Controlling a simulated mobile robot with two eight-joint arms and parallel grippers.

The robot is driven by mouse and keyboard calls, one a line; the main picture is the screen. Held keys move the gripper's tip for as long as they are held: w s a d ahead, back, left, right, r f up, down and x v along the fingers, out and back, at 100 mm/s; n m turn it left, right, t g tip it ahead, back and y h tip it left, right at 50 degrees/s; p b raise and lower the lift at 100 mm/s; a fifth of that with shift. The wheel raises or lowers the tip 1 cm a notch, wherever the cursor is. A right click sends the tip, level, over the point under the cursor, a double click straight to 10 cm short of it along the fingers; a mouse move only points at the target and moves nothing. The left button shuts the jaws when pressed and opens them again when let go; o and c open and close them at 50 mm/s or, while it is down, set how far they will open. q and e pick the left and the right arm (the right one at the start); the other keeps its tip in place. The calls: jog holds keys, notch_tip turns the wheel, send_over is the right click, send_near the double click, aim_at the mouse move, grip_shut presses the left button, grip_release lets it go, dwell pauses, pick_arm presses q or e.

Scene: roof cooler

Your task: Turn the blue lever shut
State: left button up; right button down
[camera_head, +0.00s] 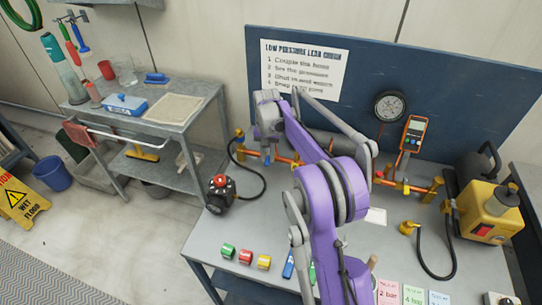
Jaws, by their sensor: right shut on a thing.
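My right arm is purple and reaches up over the bench. My right gripper (267,148) is at the copper pipe on the left of the blue panel. It is shut on the blue lever (267,159), and only a small bit of the lever shows below it. The copper pipe (284,159) runs sideways there, partly hidden by my arm. The lever's exact angle cannot be told. My left gripper is not in view.
A black hose runs from the pipe's left end to a black device with a red top (219,190). A gauge (389,106) and an orange meter (412,133) are on the panel. A yellow pump (490,209) stands right. Several coloured rings lie at the bench front.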

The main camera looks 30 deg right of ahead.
jog(key=shift+w+a+m, duration=0.3)
jog(key=shift+w+m, duration=0.05)
jog(key=shift+m, duration=0.65)
jog(key=c, duration=0.8)
grip_release()
jog(key=shift+o, duration=0.2)
jog(key=shift+r, duration=0.1)
notch_tip(320, 180, up, 11)
jog(key=shift+p, duration=0.35)
jog(key=shift+f, duration=0.2)
